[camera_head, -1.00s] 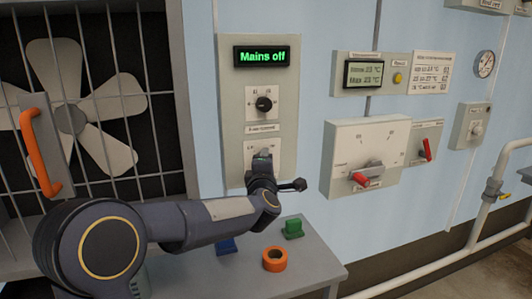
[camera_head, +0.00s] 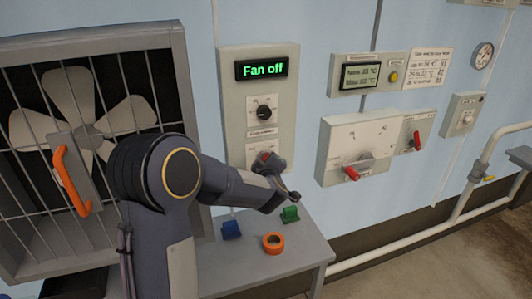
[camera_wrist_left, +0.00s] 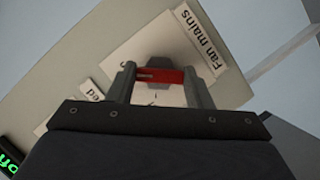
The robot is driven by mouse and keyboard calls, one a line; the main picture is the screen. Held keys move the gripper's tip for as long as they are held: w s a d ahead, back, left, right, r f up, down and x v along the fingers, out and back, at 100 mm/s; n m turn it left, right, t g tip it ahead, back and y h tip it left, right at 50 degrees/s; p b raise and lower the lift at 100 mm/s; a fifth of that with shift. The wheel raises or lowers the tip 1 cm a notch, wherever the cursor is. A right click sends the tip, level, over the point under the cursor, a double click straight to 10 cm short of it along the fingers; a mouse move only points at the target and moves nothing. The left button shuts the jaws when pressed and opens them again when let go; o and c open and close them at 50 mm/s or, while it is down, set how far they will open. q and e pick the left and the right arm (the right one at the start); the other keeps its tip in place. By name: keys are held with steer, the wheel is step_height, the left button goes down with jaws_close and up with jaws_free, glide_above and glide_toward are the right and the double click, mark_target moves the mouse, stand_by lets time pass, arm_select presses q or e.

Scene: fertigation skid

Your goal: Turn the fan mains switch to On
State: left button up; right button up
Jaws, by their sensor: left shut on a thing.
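The fan mains switch sits low on the grey control panel (camera_head: 232,110), mostly hidden behind my left gripper (camera_head: 268,160) in the head view. In the left wrist view its red handle (camera_wrist_left: 160,75) lies between the two fingers of my left gripper (camera_wrist_left: 159,72), which is shut on it. A "Fan mains" label (camera_wrist_left: 198,42) is beside it. The green-lettered display (camera_head: 262,69) at the top of the panel reads "Fan off". A black knob (camera_head: 263,112) is on a white plate above the switch. My right gripper is in neither view.
A caged fan (camera_head: 88,142) with an orange handle (camera_head: 72,180) stands at left. A grey bench (camera_head: 295,252) below holds an orange ring (camera_head: 273,243), a green block (camera_head: 290,214) and a blue block (camera_head: 231,229). A box with a red-handled switch (camera_head: 351,173) is at right.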

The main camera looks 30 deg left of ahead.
arm_select(q)
steer(key=shift+m+p, duration=0.3)
steer(key=shift+p, duration=0.2)
steer(key=o, duration=1)
steer(key=v, duration=0.8)
steer(key=shift+b, duration=0.4)
steer(key=shift+w+d+r, duration=0.1)
steer(key=shift+w, duration=0.1)
